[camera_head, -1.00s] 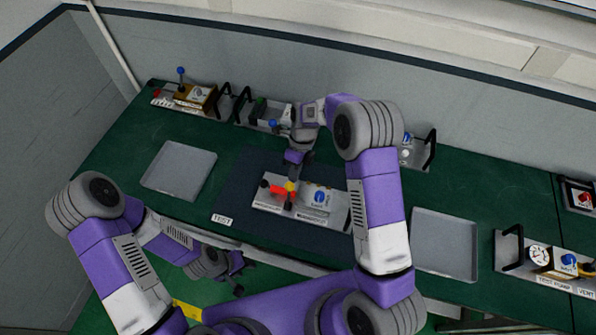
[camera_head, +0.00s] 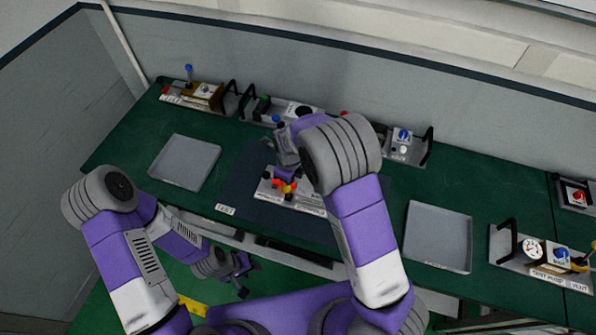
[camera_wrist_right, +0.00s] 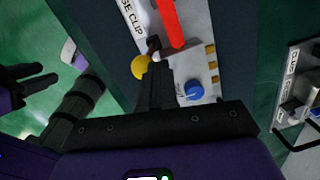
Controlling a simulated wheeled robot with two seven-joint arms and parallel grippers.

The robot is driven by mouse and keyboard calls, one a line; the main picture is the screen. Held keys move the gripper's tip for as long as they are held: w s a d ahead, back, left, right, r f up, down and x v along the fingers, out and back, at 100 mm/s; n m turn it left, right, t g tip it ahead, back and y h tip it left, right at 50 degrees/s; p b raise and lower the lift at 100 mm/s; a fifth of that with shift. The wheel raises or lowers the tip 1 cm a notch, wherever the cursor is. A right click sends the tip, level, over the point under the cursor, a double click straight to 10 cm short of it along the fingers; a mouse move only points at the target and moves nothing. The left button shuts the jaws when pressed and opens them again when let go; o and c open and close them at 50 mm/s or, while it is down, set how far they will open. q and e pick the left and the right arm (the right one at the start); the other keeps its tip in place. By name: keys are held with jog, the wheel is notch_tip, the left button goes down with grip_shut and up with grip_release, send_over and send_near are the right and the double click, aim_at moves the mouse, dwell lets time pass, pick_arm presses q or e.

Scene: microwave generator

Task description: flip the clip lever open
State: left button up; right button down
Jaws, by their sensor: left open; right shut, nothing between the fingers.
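A red lever (camera_head: 277,183) is on a pale plate (camera_head: 262,191) on the dark mat at mid-table. In the right wrist view the red lever (camera_wrist_right: 171,22) is a long bar beside a "…SE CLIP" label. A yellow part (camera_head: 288,188) is close to it; the wrist view also shows a yellow knob (camera_wrist_right: 141,67). My right gripper (camera_wrist_right: 155,68) is shut and empty, its tips close to the lever's near end and the yellow knob; contact is unclear. My right arm hides part of the plate. My left gripper (camera_head: 246,279) is open and empty, below the table's front edge.
A blue knob (camera_wrist_right: 194,91) is on the same plate. Grey trays lie at left (camera_head: 184,162) and right (camera_head: 438,237). Units with handles line the back, including one with a blue-knobbed lever (camera_head: 189,78). A gauge unit (camera_head: 533,250) is at the right.

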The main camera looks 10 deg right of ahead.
jog(key=shift+s+a, duration=0.1)
jog(key=shift+s, duration=0.1)
jog(key=shift+s+a+f, duration=0.1)
jog(key=shift+s+f, duration=0.05)
jog(key=shift+s, duration=0.15)
pick_arm(q)
jog(key=shift+s+r, duration=0.1)
jog(key=shift+s, duration=0.25)
pick_arm(e)
jog(key=shift+s+a+f, duration=0.1)
jog(key=shift+s+a, duration=0.15)
jog(key=shift+s, duration=0.3)
pick_arm(q)
jog(key=shift+d, duration=0.1)
jog(key=shift+w+r+p, duration=0.2)
jog(key=shift+r+p, duration=0.3)
jog(key=shift+p, duration=0.1)
jog(key=shift+w+r+p, duration=0.2)
jog(key=shift+r+p, duration=0.3)
jog(key=shift+p, duration=0.05)
pick_arm(e)
notch_tip(320, 180, up, 12)
jog(key=d, duration=0.1)
jog(key=shift+d, duration=0.2)
